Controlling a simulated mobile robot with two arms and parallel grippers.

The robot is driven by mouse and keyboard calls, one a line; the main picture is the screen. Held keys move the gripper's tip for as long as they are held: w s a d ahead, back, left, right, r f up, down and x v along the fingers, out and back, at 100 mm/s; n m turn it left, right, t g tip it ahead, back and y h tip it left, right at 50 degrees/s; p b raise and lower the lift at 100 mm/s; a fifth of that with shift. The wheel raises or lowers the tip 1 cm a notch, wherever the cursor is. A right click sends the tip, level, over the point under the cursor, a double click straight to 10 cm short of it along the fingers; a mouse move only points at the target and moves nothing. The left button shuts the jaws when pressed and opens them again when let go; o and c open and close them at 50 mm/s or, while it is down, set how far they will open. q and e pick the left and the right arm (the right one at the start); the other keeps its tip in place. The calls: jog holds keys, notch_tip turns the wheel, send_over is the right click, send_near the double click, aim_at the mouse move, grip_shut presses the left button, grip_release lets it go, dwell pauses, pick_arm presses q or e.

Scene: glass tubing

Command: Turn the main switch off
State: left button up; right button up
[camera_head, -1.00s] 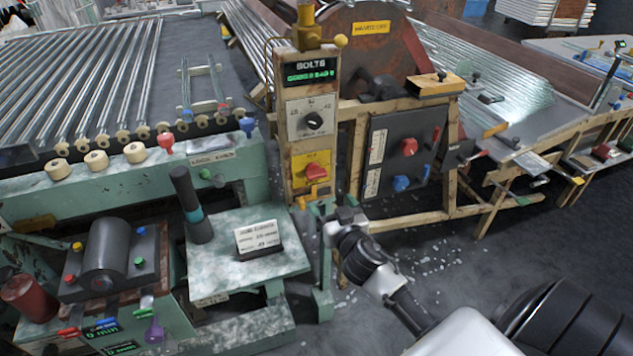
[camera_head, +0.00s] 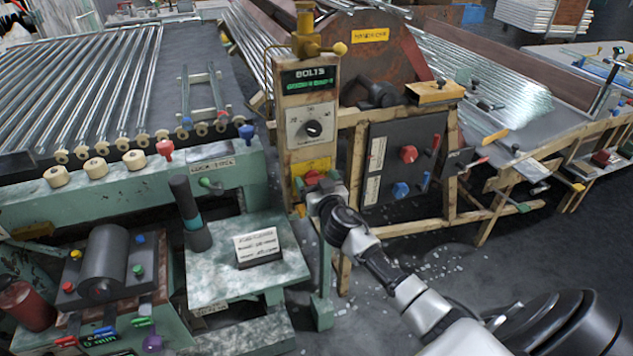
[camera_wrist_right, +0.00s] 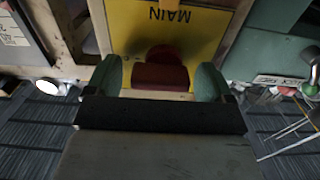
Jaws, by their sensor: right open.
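The main switch is a red knob on a yellow plate (camera_head: 313,164) low on the wooden control post. In the head view the knob (camera_head: 311,178) is partly covered by my right gripper (camera_head: 318,182). In the right wrist view the plate (camera_wrist_right: 125,30) reads "MAIN", upside down, and the red knob (camera_wrist_right: 160,72) lies between the two green fingertips of my right gripper (camera_wrist_right: 160,82). The fingers stand apart on either side of the knob. I cannot tell whether they touch it. My left gripper is not in view.
Above the plate on the post are a black dial (camera_head: 313,128) and a green display (camera_head: 309,80). To the right, a dark panel (camera_head: 385,150) carries red and blue knobs. A small sign (camera_head: 257,247) stands on the green table at left. The floor at right is open.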

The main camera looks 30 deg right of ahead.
jog(key=c, duration=0.9)
jog(key=shift+n, duration=0.5)
jog(key=n, duration=0.3)
jog(key=shift+a+n, duration=0.1)
jog(key=shift+n, duration=0.3)
jog(key=n, duration=0.4)
jog(key=shift+a, duration=0.1)
jog(key=n, duration=0.5)
jog(key=shift+a+n+p, duration=0.15)
jog(key=shift+n+p, duration=0.15)
jog(key=shift+n, duration=1.7)
jog(key=shift+f+n, duration=0.1)
jog(key=shift+n, duration=0.2)
